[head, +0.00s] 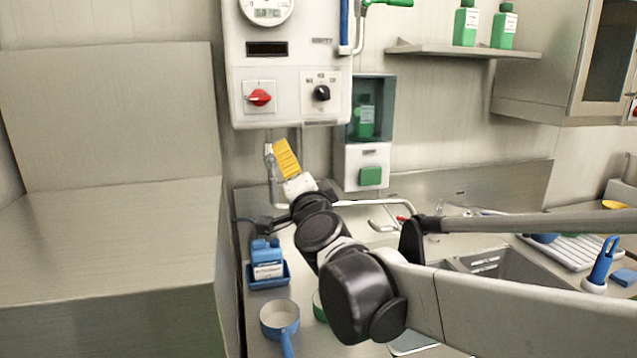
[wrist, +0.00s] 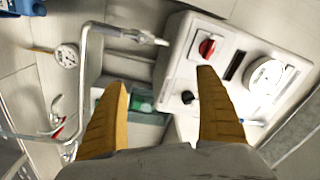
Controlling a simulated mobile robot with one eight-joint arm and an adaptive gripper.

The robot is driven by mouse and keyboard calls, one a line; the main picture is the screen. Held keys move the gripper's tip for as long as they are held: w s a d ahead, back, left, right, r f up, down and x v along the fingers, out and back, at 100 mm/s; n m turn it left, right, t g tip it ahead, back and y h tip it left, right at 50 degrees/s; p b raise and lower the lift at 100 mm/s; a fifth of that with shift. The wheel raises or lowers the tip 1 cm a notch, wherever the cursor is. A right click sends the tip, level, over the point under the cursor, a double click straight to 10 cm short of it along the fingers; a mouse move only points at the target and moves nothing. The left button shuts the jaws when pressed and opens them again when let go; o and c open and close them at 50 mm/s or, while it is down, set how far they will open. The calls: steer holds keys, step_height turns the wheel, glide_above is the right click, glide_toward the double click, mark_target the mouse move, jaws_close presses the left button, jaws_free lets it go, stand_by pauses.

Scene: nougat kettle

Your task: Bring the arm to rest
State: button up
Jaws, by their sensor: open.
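My arm reaches in from the right of the head view. My gripper (head: 284,160) has yellow fingers and is raised above the counter, in front of the wall just below the white control box (head: 287,82). In the wrist view my gripper (wrist: 163,90) shows two yellow fingers spread well apart with nothing between them. The control box (wrist: 235,68), with its red knob (wrist: 206,47) and black knob (wrist: 188,97), lies beyond the fingers. My wrist and arm hide part of the counter and the sink in the head view.
A metal pipe (head: 272,180) stands close beside my gripper. A blue bottle (head: 267,258) in a blue tray and a blue pan (head: 280,320) stand on the counter below. A sink (head: 490,262) is at right. A large steel block (head: 110,240) fills the left.

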steer(key=s+d+f+n+g+h+b, duration=0.2)
steer(key=s+d+f+n+g, duration=0.2)
steer(key=s+d+f, duration=0.8)
steer(key=s+d+f+n+g+h+b, duration=0.1)
steer(key=s+d+f+n+g+h, duration=0.2)
steer(key=s+d+f, duration=1)
steer(key=s+f+n+g, duration=0.2)
steer(key=s+f+g, duration=0.2)
steer(key=f, duration=0.1)
steer(key=shift+s+d+n+b, duration=0.15)
steer(key=shift+s+n+b, duration=0.15)
steer(key=shift+s+b, duration=0.1)
